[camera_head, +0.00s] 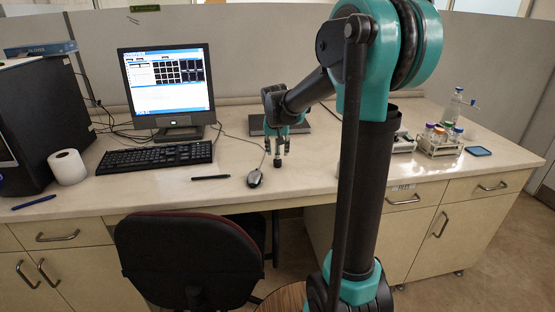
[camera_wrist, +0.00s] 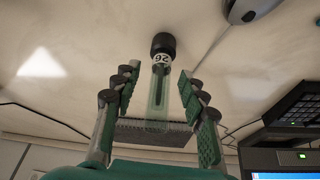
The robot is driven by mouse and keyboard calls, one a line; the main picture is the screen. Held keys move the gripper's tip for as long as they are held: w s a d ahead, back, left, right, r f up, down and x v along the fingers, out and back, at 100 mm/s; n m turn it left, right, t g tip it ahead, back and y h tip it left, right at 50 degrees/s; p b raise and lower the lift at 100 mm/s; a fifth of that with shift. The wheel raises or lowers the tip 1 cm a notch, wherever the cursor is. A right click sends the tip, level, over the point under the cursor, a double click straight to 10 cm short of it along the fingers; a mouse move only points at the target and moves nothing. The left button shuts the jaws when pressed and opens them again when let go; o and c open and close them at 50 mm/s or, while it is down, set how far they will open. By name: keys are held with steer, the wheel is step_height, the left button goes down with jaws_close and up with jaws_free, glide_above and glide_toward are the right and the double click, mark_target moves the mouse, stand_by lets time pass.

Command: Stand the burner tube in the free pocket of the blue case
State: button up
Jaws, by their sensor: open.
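The burner tube (camera_wrist: 160,85) is clear greenish glass with a black end and a white numbered label in the wrist view. It lies between the two green-padded fingers of my open gripper (camera_wrist: 158,95), with gaps on both sides. The black end points beyond the fingertips. In the head view, my gripper (camera_head: 277,148) points down just above the desk, and the tube's dark end (camera_head: 278,178) shows below it. Whether the tube touches the desk is hard to tell. I cannot make out the blue case; my arm hides part of the desk.
A mouse (camera_head: 254,179) and pen (camera_head: 211,177) lie left of my gripper, with the keyboard (camera_head: 155,157) and monitor (camera_head: 168,85) beyond. A dark grey flat thing (camera_head: 312,123) is behind. At right stand a rack of bottles (camera_head: 440,145) and a blue pad (camera_head: 478,151).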

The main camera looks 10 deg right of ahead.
steer(key=shift+w+f, duration=0.15)
steer(key=shift+f, duration=0.2)
steer(key=shift+c, duration=0.4)
jaws_close()
steer(key=shift+r, duration=0.2)
